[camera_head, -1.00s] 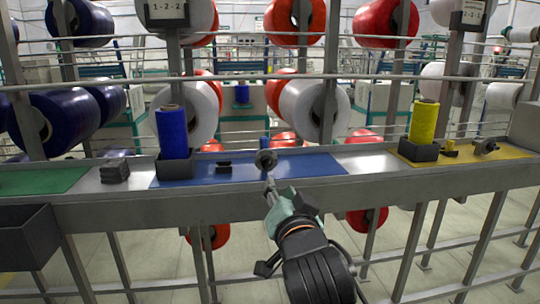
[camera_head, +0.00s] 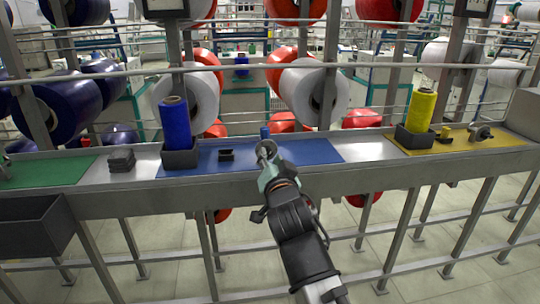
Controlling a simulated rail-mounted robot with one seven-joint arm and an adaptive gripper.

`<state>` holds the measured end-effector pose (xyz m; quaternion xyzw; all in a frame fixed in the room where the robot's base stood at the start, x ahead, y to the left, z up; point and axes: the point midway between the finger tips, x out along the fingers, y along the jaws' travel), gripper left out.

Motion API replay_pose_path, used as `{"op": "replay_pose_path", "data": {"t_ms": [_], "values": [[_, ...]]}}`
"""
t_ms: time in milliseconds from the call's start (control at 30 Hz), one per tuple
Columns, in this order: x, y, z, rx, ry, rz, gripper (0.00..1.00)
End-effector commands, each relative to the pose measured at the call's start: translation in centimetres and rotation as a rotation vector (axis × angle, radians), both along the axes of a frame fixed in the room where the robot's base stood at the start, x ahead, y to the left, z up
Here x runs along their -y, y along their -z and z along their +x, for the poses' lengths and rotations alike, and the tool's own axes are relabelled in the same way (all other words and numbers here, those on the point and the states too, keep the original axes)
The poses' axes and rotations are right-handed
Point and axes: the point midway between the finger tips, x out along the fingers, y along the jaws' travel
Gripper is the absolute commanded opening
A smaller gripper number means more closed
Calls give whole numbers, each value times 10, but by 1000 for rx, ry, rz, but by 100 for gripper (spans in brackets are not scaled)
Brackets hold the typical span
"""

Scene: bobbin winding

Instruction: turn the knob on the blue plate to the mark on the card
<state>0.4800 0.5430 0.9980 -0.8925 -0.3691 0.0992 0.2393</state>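The blue plate (camera_head: 315,152) lies on the grey rail shelf in the middle of the view. A round grey knob (camera_head: 266,147) stands on it, partly hidden by my gripper (camera_head: 267,160). My gripper reaches up from the front edge and its tip overlaps the knob in the picture. I cannot tell whether it touches the knob, nor whether its fingers are open or shut. A knob mark is too small to see. I cannot make out a card with a readable mark.
A blue spool (camera_head: 175,124) stands in a dark holder left on the blue plate, with a small black box (camera_head: 226,154) beside it. A small blue peg (camera_head: 264,132) is behind the knob. A yellow plate (camera_head: 490,149) with a yellow spool (camera_head: 422,110) is at right, a green plate (camera_head: 50,173) at left.

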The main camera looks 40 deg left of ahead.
Motion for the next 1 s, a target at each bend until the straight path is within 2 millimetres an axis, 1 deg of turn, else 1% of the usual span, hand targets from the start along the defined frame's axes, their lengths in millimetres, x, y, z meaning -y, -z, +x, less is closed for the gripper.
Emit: {"op": "replay_pose_path", "data": {"t_ms": [33,200,500,567,600,1000], "values": [[-5,0,5,0,1,0,35],[-10,0,10,0,0,0,35],[-10,0,11,1,1,1,35],[-10,0,11,1,1,1,14],[-10,0,11,1,1,0,0],[-10,-1,11,15,0,-14,0]]}}
